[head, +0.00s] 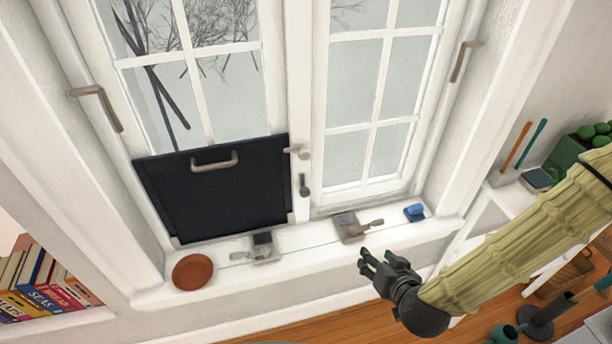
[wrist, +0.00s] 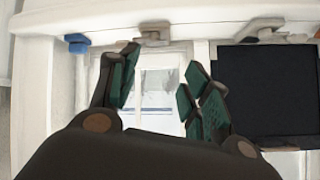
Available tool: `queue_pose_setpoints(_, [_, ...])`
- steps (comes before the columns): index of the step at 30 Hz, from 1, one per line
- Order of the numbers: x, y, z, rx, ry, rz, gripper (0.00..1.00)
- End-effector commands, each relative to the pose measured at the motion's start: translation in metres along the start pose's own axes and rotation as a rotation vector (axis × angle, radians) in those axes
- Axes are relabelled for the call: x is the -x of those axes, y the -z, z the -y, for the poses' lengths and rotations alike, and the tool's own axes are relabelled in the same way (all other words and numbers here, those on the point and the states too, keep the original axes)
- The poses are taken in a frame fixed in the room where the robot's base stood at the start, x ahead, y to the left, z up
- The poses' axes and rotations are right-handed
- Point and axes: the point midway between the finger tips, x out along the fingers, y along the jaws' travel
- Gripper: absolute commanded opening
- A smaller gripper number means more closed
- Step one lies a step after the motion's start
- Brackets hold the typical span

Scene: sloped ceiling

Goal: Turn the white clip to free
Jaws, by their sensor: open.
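The white clip (head: 299,152) is on the window's middle post, at the upper right corner of a black panel (head: 215,185). It lies roughly level, its left end reaching the panel's edge. A dark grey clip (head: 304,186) hangs upright just below it, beside the panel. My gripper (head: 368,262) is open and empty, in front of the sill, right of and below the clips. In the wrist view my open fingers (wrist: 158,95) frame window panes, with the black panel (wrist: 265,92) to the right. I cannot make out the white clip there.
On the sill (head: 310,237) stand a terracotta dish (head: 192,271), two latch-like fittings (head: 262,246) (head: 350,227) and a blue object (head: 414,212). The panel has a beige handle (head: 214,163). Window handles (head: 97,105) (head: 464,60) project at both sides. Space before the right panes is clear.

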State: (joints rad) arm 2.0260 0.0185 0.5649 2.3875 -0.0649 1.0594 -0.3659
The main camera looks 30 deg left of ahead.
Motion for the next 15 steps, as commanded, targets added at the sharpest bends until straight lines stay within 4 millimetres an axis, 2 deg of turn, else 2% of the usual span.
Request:
queue_pose_setpoints(1, [-0.015, 0.007, 0.012, 0.026, 0.024, -0.055, 0.48])
queue_pose_setpoints(6, [-0.029, 0.058, 0.063, 0.114, 0.092, -0.237, 0.48])
queue_pose_setpoints(12, [-0.025, 0.109, 0.123, 0.201, 0.157, -0.441, 0.48])
queue_pose_setpoints(15, [-0.018, 0.127, 0.146, 0.231, 0.178, -0.518, 0.48])
